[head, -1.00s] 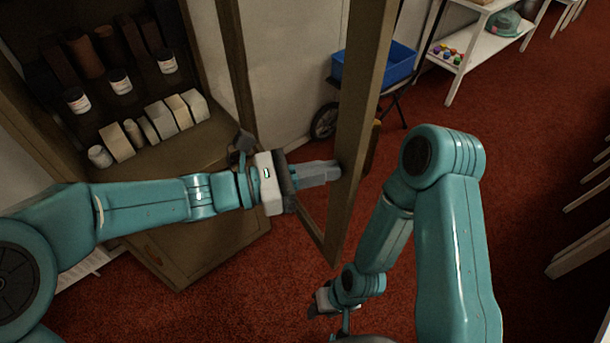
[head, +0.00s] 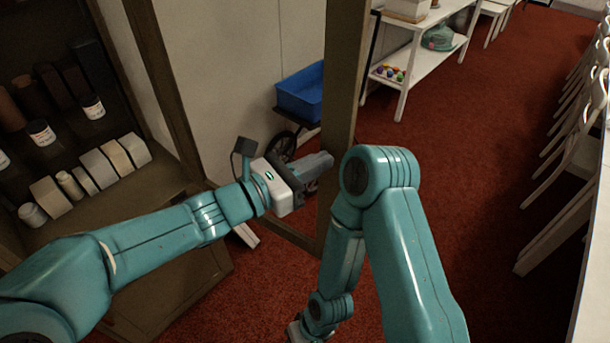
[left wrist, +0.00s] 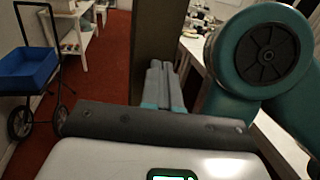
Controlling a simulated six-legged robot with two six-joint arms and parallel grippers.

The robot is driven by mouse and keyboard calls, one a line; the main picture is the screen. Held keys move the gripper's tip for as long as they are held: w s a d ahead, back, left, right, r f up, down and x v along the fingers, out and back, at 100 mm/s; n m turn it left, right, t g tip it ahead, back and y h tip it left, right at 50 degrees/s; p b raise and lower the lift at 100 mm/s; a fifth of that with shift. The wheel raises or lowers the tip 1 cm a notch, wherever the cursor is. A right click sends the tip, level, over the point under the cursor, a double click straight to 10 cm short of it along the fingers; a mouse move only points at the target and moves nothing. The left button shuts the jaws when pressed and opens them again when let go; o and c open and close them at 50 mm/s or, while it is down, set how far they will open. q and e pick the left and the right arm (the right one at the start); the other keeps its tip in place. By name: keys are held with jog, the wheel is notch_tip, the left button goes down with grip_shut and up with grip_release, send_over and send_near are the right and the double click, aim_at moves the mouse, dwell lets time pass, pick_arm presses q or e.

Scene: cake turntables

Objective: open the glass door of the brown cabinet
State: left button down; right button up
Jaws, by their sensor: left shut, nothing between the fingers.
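The brown cabinet (head: 195,178) stands at the left with its shelves exposed. Its glass door (head: 343,75) stands swung out, its brown outer upright near the picture's middle and clear glass between the frame parts. My left gripper (head: 328,160) is shut and empty, its fingertips beside that upright; I cannot tell if they touch. In the left wrist view the closed fingers (left wrist: 160,75) point at the brown upright (left wrist: 157,35). My right gripper (head: 298,332) is low at the bottom edge, partly cut off, its jaws unclear.
Jars and pale boxes (head: 97,168) stand on the cabinet shelves. A blue bin (head: 302,92) on a wheeled cart is behind the door. A white shelf rack (head: 410,75) is farther back, and white chairs (head: 560,190) line the right. Red carpet between is open.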

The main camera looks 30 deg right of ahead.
pick_arm(q)
jog(key=d, duration=0.1)
jog(key=d+t, duration=0.1)
jog(key=d, duration=0.1)
jog(key=shift+w+n+b, duration=0.4)
jog(key=shift+a, duration=0.1)
dwell(0.4)
jog(key=s+a+b, duration=0.2)
jog(key=a, duration=1.4)
jog(key=shift+b, duration=0.35)
